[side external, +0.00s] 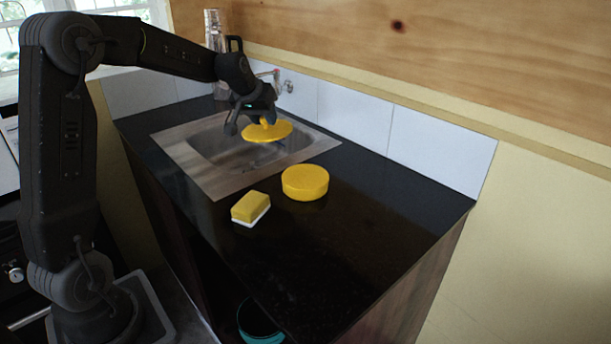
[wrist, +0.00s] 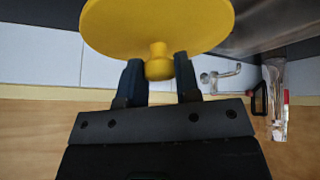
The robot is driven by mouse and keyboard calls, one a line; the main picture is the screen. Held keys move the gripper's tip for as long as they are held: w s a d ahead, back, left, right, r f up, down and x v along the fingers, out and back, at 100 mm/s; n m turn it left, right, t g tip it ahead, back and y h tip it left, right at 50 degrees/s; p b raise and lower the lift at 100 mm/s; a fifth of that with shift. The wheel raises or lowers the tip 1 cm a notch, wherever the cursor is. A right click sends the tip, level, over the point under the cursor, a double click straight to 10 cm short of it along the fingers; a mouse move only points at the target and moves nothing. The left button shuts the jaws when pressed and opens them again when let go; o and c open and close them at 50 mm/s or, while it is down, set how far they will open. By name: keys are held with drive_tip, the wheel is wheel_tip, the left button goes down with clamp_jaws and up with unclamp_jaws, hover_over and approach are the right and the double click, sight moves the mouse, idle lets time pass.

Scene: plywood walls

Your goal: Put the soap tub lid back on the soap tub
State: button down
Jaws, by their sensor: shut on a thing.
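The soap tub lid (side external: 268,133) is a flat yellow disc with a small knob. My gripper (side external: 258,119) is shut on the lid's knob and holds the lid in the air over the sink. In the wrist view the lid (wrist: 160,22) fills the top middle, its knob between the two fingers of my gripper (wrist: 159,70). The soap tub (side external: 305,184) is a round yellow tub on the black counter, right of the sink and apart from the lid. The tub's opening and inside cannot be made out.
A yellow and white sponge (side external: 250,208) lies on the counter left of the tub. The metal sink (side external: 200,165) is under my gripper, with a tap (wrist: 222,74) behind it. The counter (side external: 375,200) is clear to the tub's right. A tiled wall (side external: 440,149) runs along the back.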

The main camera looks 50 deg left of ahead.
drive_tip(key=shift+s+d, duration=0.2)
drive_tip(key=shift+s, duration=0.9)
drive_tip(key=shift+d+y, duration=0.15)
drive_tip(key=shift+y, duration=0.25)
approach(308, 171)
drive_tip(key=shift+w+a+r+g, duration=0.15)
drive_tip(key=shift+w+a, duration=0.1)
drive_tip(key=shift+w, duration=0.35)
drive_tip(key=shift+w+a+g, duration=0.15)
drive_tip(key=shift+w+a, duration=0.05)
drive_tip(key=shift+w, duration=0.35)
drive_tip(key=shift+f, duration=2)
drive_tip(key=shift+f, duration=0.15)
drive_tip(key=c, duration=0.8)
unclamp_jaws()
